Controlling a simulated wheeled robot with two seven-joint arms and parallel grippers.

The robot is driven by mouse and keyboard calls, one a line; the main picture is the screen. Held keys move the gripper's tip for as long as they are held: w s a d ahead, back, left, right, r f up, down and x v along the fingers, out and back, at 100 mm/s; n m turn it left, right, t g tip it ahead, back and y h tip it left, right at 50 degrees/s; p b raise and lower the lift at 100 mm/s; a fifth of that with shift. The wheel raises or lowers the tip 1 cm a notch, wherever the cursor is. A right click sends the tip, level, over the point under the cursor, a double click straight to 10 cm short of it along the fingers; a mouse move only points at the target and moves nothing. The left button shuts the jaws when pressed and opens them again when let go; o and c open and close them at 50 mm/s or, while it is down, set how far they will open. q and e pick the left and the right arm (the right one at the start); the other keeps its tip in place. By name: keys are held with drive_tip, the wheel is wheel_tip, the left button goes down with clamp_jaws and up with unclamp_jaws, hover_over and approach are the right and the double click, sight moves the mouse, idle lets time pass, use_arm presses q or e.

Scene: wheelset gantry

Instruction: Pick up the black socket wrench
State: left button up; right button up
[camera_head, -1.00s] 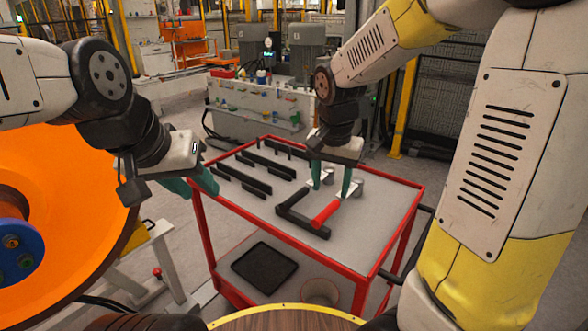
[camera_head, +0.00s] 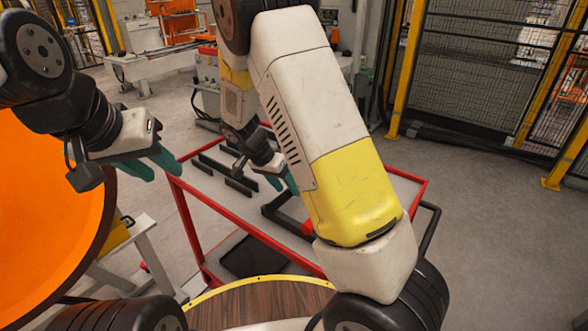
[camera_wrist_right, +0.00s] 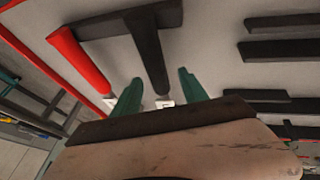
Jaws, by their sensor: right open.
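The black socket wrench (camera_head: 277,207) lies on the grey top of a red-framed trolley, partly hidden by my right arm in the head view. In the right wrist view the wrench (camera_wrist_right: 150,48) shows as a bar with a stem towards me. My right gripper (camera_head: 284,182) is over the trolley. In the wrist view its green fingers (camera_wrist_right: 160,92) are spread, with the stem's end between them in the picture; I cannot tell their height above it. My left gripper (camera_head: 150,165) is open and empty, left of the trolley.
A red-handled tool (camera_wrist_right: 78,58) lies beside the wrench. Several black bars (camera_wrist_right: 282,48) lie on the other side. The red trolley frame (camera_head: 408,178) has raised edges. An orange wheel (camera_head: 45,225) stands at the left.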

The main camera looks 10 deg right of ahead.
drive_tip(key=shift+x, duration=1.55)
clamp_jaws()
drive_tip(key=shift+r, duration=0.1)
